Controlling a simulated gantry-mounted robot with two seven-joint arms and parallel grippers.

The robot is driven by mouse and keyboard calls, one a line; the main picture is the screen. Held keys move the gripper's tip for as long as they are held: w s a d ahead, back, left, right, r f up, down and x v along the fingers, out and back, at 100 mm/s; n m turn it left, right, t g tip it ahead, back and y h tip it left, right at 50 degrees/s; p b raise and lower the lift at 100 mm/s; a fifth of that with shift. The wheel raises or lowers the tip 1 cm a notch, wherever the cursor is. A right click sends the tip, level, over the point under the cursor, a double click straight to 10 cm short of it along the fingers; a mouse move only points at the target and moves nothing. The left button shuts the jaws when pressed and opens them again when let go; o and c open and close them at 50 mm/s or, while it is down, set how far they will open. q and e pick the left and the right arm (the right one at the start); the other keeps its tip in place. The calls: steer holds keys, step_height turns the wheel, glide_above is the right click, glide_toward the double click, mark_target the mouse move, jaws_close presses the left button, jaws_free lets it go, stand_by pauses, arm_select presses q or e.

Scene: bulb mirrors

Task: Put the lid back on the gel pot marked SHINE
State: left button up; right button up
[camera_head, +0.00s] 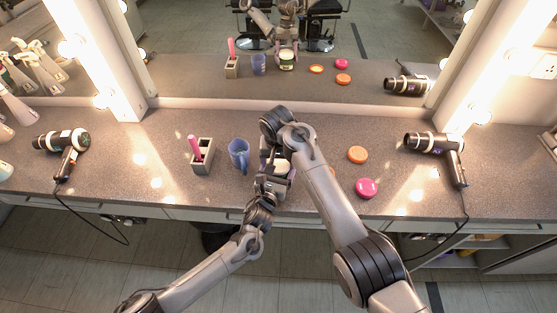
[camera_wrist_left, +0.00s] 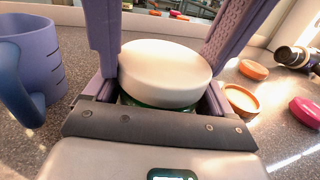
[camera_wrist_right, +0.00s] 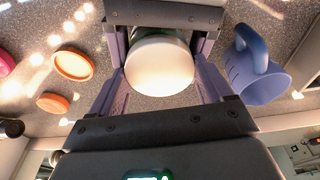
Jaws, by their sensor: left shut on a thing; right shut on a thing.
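A round white lid (camera_wrist_left: 165,72) sits over a pot with a green body (camera_wrist_left: 150,103), level in the left wrist view. The lid also shows in the right wrist view (camera_wrist_right: 160,68) and partly in the head view (camera_head: 281,165). My left gripper (camera_wrist_left: 158,95) is shut on the pot, low at its sides. My right gripper (camera_wrist_right: 160,75) comes from above, shut on the lid, one finger at each side. I cannot tell whether the lid is fully seated. The pot's marking is not readable; arms hide most of it in the head view.
A blue mug (camera_head: 239,154) and a grey holder (camera_head: 202,160) with a pink-handled item stand left. An orange disc (camera_head: 357,154), another orange piece (camera_wrist_right: 73,64) and a pink disc (camera_head: 367,188) lie right. Hair dryers (camera_head: 62,143) and (camera_head: 437,148) lie farther out. A mirror stands behind.

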arm_select(q)
steer(key=shift+d+r, duration=0.4)
steer(key=shift+r, duration=0.05)
arm_select(e)
steer(key=shift+d+f, duration=0.4)
steer(key=shift+f, duration=0.3)
steer(key=o, duration=0.8)
arm_select(q)
steer(key=shift+a, duration=0.1)
arm_select(e)
steer(key=shift+s+a+r, duration=0.15)
steer(key=shift+r, duration=0.4)
arm_select(q)
steer(key=shift+s+f, duration=0.1)
steer(key=shift+s, duration=0.05)
arm_select(e)
steer(key=shift+s+r, duration=0.15)
steer(key=shift+r, duration=0.35)
steer(key=shift+s+r, duration=0.15)
steer(key=shift+r, duration=0.35)
arm_select(q)
steer(key=shift+a, duration=0.1)
arm_select(e)
steer(key=shift+r, duration=0.6)
arm_select(q)
steer(key=shift+f, duration=0.15)
arm_select(e)
steer(key=shift+a+r, duration=0.1)
